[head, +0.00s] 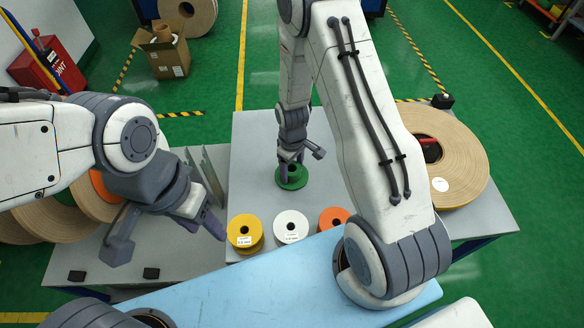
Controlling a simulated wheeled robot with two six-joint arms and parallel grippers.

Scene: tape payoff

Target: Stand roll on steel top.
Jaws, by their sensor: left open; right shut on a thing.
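A small green roll (292,180) is at the far middle of the grey steel top (255,140), its round face turned upward. My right gripper (291,167) points down over it and is shut on it, hiding part of its middle. I cannot tell whether the roll touches the steel top or hangs just above it. My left gripper (166,239) is open and empty, with its jaws spread wide, at the left of the steel top. A yellow roll (245,231), a white roll (291,226) and an orange roll (333,217) lie near the front edge.
A large brown tape roll (455,150) lies at the right. More large rolls (55,220) stand at the left beside metal rails (205,172). A light blue surface (240,280) runs along the front. The steel top left of the green roll is clear.

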